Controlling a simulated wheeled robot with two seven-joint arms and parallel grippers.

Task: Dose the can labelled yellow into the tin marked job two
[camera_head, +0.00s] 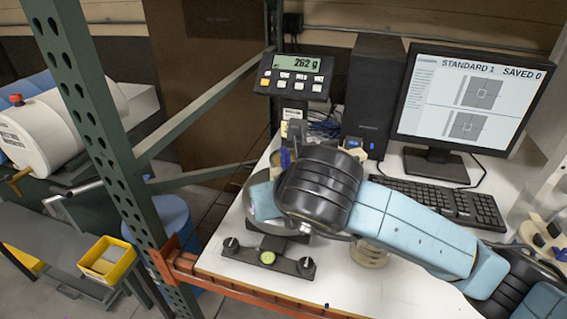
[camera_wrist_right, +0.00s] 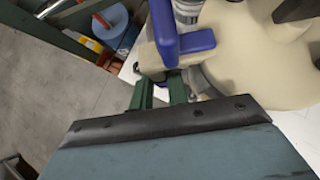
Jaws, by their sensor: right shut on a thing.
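My right arm comes in from the right in the head view and reaches over the scale (camera_head: 268,257). The right gripper (camera_wrist_right: 180,45), with blue pads, is shut on a can. Part of a pale, banded cylinder (camera_wrist_right: 188,10), apparently that can, shows beside a blue pad; I cannot read its label. In the head view my wrist hides most of the grip. A round grey rim (camera_head: 235,195) shows at the scale, partly behind my arm; I cannot tell whether it is a tin or the pan. No job marking is readable. The left gripper is not in view.
The scale display (camera_head: 298,64) reads 262 g. A monitor (camera_head: 470,100) shows "STANDARD 1" and "SAVED 0", with a keyboard (camera_head: 440,200) in front. A green rack upright (camera_head: 95,120) and orange beam (camera_head: 220,283) edge the white table. A cream round object (camera_head: 370,255) sits below my arm.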

